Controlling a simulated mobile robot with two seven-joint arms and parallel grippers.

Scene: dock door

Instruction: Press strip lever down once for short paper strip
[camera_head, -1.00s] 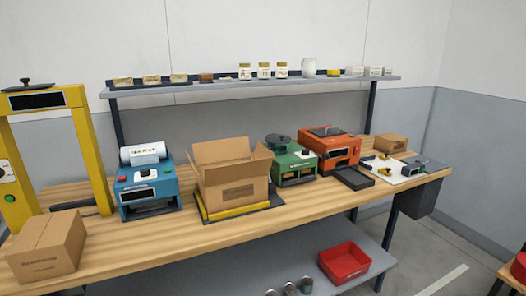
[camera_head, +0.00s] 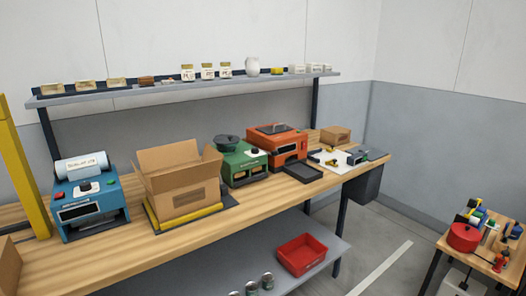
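A blue machine (camera_head: 88,204) stands on the wooden workbench (camera_head: 225,232) at the left. A white paper roll (camera_head: 82,165) with print on it lies on its top, and its sloped front has a red button, a black knob and a green button. A green machine (camera_head: 243,165) with a black round part (camera_head: 227,142) on top stands right of the open carton. An orange machine (camera_head: 280,148) stands beyond it. I cannot pick out a strip lever or a loose paper strip. Neither gripper is in view.
An open cardboard box (camera_head: 180,190) sits on a yellow-edged base between the blue and green machines. A shelf (camera_head: 190,86) with jars runs above. A red bin (camera_head: 301,255) stands on the lower shelf. A second table (camera_head: 488,252) with tools stands at right; floor lies between.

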